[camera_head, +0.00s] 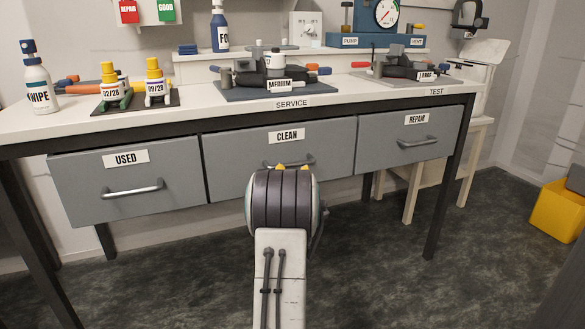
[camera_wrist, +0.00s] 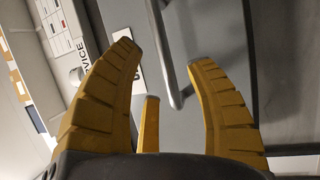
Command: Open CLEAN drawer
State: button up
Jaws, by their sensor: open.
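The CLEAN drawer (camera_head: 232,165) is the grey middle drawer under the bench and looks shut, its front about level with its neighbours. Its metal bar handle (camera_head: 309,160) is partly hidden behind my gripper in the head view. My gripper (camera_head: 292,166) is in front of the handle, with only its yellow tips showing above my wrist. In the wrist view my gripper (camera_wrist: 163,52) is open, with the drawer handle (camera_wrist: 166,50) crossing the gap between its yellow fingers. The fingers do not close on it. I cannot tell the remaining depth.
The USED drawer (camera_head: 80,185) is to the left and the REPAIR drawer (camera_head: 375,146) to the right, both looking shut. The bench top (camera_head: 200,118) holds several items above. A yellow bin (camera_head: 555,210) stands at far right. Dark floor is open in front.

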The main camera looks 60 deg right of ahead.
aim_at(292, 165)
jog(key=shift+b+x, duration=0.4)
jog(key=shift+x, duration=2.3)
jog(key=shift+c, duration=0.4)
grip_shut()
